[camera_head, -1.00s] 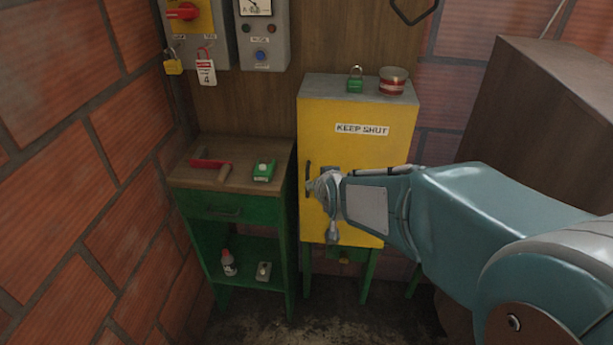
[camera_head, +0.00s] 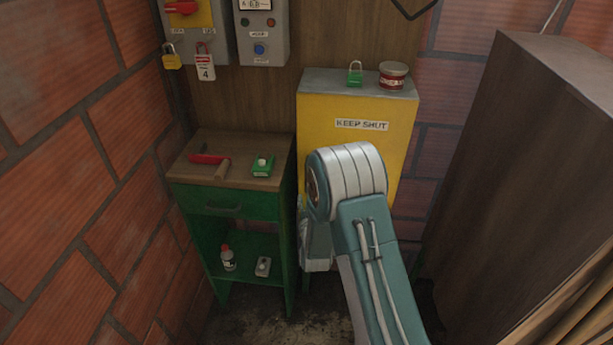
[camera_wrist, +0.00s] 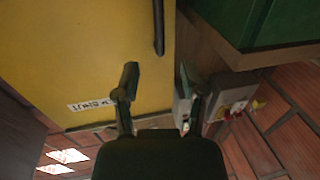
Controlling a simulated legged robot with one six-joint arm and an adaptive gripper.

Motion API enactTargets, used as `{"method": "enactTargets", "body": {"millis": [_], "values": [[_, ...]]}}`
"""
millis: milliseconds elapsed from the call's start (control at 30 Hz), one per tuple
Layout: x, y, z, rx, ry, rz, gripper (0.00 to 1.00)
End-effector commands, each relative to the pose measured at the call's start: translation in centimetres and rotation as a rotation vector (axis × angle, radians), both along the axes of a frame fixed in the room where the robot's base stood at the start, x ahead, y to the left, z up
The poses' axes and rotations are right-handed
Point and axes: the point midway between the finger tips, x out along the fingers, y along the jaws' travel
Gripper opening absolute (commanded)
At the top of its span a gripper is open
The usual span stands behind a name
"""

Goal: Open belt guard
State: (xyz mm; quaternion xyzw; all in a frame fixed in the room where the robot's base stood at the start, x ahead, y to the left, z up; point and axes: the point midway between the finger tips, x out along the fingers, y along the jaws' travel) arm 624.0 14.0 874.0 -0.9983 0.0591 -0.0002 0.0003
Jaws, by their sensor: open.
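The belt guard appears to be the yellow cabinet (camera_head: 400,120) marked KEEP SHUT; its front looks closed. In the wrist view its yellow front (camera_wrist: 60,50) fills the upper left, with the label (camera_wrist: 92,104) upside down. A dark bar handle (camera_wrist: 158,28) runs along the right edge of that front. My gripper (camera_wrist: 157,80) is open and empty, its fingers spread below the handle in the wrist picture. I cannot tell how far it is from the panel. In the head view my arm covers the handle and the lower front, and hides the gripper.
A green padlock (camera_head: 354,76) and a red-and-white tin (camera_head: 393,76) stand on the cabinet. A green workbench (camera_head: 240,204) with a red-handled tool (camera_head: 208,160) and a green box (camera_head: 263,166) is to the left. A large brown box (camera_head: 520,150) crowds the right. Switch boxes (camera_head: 262,40) hang above.

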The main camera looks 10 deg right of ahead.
Motion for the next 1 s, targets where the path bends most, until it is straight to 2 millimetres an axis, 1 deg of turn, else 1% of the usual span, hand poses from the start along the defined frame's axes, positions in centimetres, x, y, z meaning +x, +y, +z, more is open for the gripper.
{"method": "enactTargets", "body": {"millis": [167,400,600,767,1000], "values": [[2.4,-0.3,0.0,0.001,-0.001,-0.001,0.54],[6.8,-0.9,0.0,0.001,-0.001,0.0,0.54],[9.4,-1.1,0.0,0.0,0.0,0.0,0.54],[10.3,-1.2,0.1,0.001,0.001,0.001,0.54],[10.4,-1.2,0.1,0.001,0.001,0.001,0.54]]}}
